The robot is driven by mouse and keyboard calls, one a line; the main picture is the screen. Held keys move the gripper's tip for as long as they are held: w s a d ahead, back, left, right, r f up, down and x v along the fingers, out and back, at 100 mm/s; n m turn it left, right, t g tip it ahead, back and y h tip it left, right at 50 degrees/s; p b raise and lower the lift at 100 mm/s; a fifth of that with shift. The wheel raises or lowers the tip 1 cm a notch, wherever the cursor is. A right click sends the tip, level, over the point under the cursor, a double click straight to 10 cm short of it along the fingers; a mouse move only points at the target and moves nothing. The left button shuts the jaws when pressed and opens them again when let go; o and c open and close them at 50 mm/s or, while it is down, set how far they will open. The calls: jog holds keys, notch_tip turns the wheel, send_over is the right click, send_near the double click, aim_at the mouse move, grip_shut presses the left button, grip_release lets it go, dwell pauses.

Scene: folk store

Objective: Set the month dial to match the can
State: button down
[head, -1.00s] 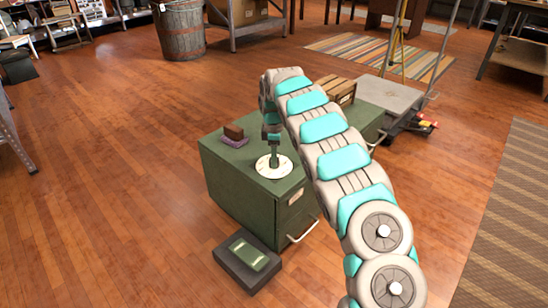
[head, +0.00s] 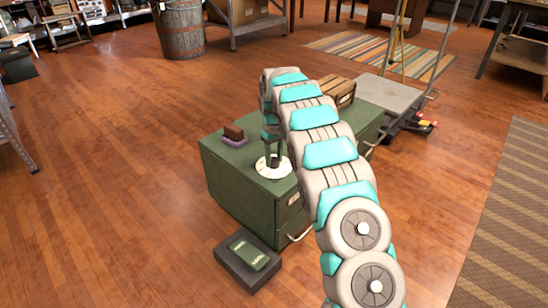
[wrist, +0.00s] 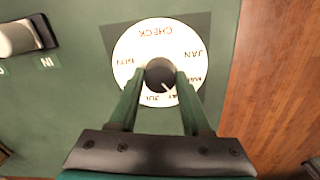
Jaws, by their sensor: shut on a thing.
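The month dial (wrist: 129,53) is a white disc on the green cabinet top, printed with CHECK, JAN, MAY and JUL among other words. It also shows in the head view (head: 263,172). Its dark round knob (wrist: 159,71) has a pale pointer line aimed to the lower right, near MAY. My gripper (wrist: 161,78) is shut on the knob, one finger on each side; the head view shows it pointing down at the dial (head: 273,158). A flat green tin (head: 249,254), possibly the can, lies on a dark base on the floor. Its pale lettering is too small to read.
The green cabinet (head: 240,187) carries a brown block on a purple pad (head: 234,137) and a wooden box (head: 338,92). The wrist view shows a rounded pale part (wrist: 17,38) left of the dial. A platform cart (head: 388,98) stands behind. The floor at left is clear.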

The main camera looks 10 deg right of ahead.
jog(key=m, duration=0.4)
jog(key=shift+m, duration=0.3)
jog(key=m, duration=1)
jog(key=shift+m, duration=0.4)
jog(key=m, duration=0.4)
jog(key=shift+m, duration=0.4)
jog(key=shift+c, duration=1.8)
grip_release()
